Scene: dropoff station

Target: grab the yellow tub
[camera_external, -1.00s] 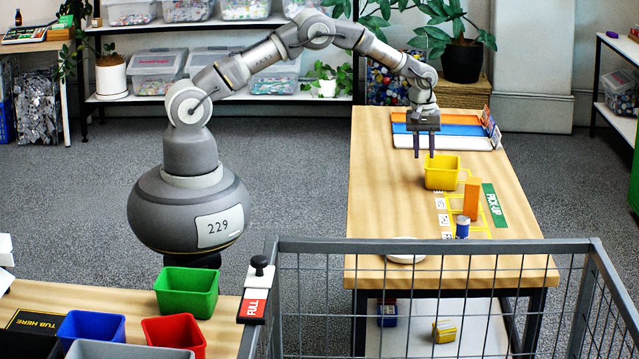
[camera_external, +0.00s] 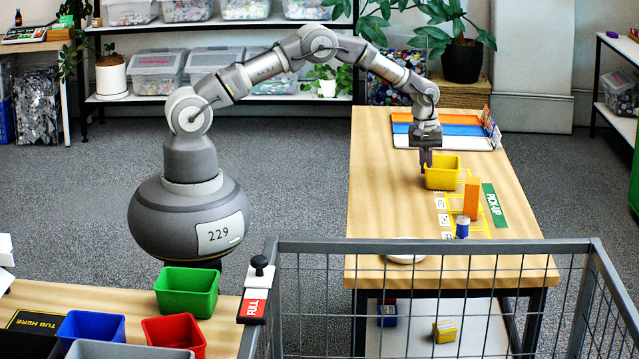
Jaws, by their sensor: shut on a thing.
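The yellow tub (camera_external: 444,174) stands upright on the wooden table on the right, near its middle. My gripper (camera_external: 427,162) points down at the tub's left rear edge. Its fingers are closed together on the tub's rim, one finger partly hidden by the tub wall. The tub appears to rest on the table.
An orange block (camera_external: 471,198) and a blue can (camera_external: 462,228) stand in front of the tub, beside a green pick-up sign (camera_external: 494,205). A white plate (camera_external: 405,252) lies near the table's front edge. A striped tray (camera_external: 455,130) lies behind. A metal fence (camera_external: 430,246) crosses the foreground.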

